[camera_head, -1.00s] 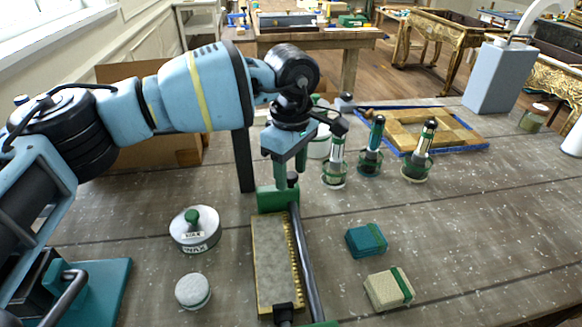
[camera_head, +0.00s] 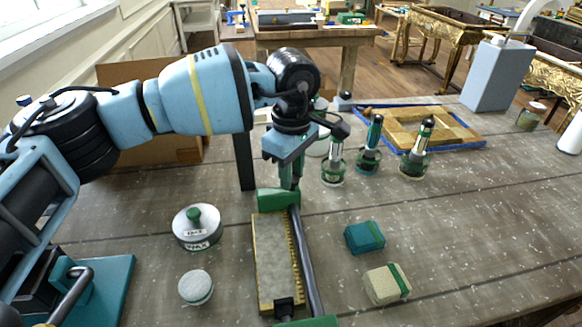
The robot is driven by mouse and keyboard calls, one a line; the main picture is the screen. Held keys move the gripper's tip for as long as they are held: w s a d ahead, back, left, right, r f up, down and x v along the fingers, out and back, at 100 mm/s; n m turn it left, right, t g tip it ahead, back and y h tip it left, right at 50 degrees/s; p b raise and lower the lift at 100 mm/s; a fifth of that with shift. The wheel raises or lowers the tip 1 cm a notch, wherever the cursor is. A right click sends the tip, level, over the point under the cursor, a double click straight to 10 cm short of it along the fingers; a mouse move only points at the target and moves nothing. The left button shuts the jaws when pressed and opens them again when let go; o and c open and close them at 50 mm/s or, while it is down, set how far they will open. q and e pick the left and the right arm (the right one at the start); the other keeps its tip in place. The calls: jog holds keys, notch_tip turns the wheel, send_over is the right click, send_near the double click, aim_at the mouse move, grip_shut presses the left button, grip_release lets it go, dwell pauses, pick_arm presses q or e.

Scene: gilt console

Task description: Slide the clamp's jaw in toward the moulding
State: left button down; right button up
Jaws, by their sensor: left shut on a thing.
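The clamp's dark bar (camera_head: 308,262) runs along the right side of the moulding (camera_head: 277,255), a flat grey-beige piece with a gilt toothed edge on the table. The clamp's green jaw (camera_head: 277,199) stands at the moulding's far end, very near it; I cannot tell whether they touch. A black pad (camera_head: 284,304) and a green end piece (camera_head: 308,322) are at the near end, partly cut off. My left gripper (camera_head: 291,184) points down from above and is shut on the jaw at its bar end; its fingers hide the exact contact. My right gripper is out of view.
A wax tin (camera_head: 198,232) and a small round tin (camera_head: 196,288) lie left of the moulding. A teal block (camera_head: 365,237) and a beige block (camera_head: 386,284) lie right.

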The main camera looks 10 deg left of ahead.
pick_arm(q)
jog(key=c, duration=1.1)
grip_release()
jog(key=shift+r, duration=3.9)
